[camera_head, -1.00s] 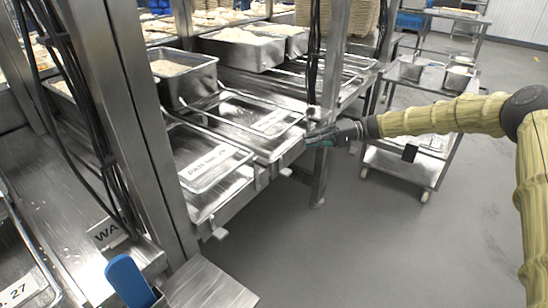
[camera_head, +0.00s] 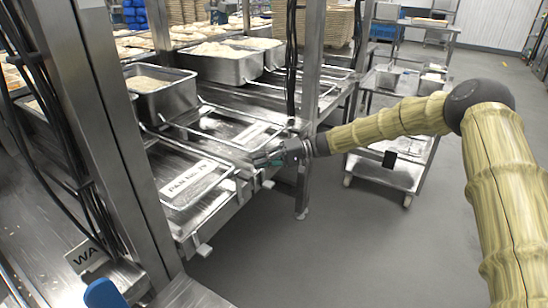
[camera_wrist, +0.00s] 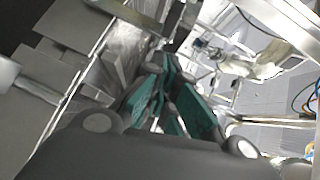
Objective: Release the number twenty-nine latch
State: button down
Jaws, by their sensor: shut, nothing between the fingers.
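A label beginning "PAN No. 2" (camera_head: 193,185) lies in a wire-framed metal bay on the steel rack; its last digit is hard to read. My gripper (camera_head: 262,158) is at the front edge of the rack, by the corner between this bay and the one behind it. In the wrist view its teal fingers (camera_wrist: 160,95) are close together with nothing held. Small pale tabs (camera_head: 204,250) and (camera_head: 268,183) stick out below the rack's front edge. I cannot tell whether either is the latch, or whether the fingers touch the rack.
A metal pan of rice (camera_head: 160,92) stands at the back of the rack. A steel post (camera_head: 125,150) with black cables rises at the left. A steel trolley (camera_head: 385,170) stands behind my arm. The grey floor (camera_head: 350,250) in front is clear.

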aim_at(239, 172)
jog(key=shift+s+a+f, duration=0.15)
jog(key=shift+s+a, duration=0.3)
jog(key=shift+s, duration=0.25)
jog(key=shift+s+a+f, duration=0.1)
jog(key=shift+s+a, duration=0.35)
jog(key=shift+s, duration=0.25)
jog(key=shift+s, duration=0.1)
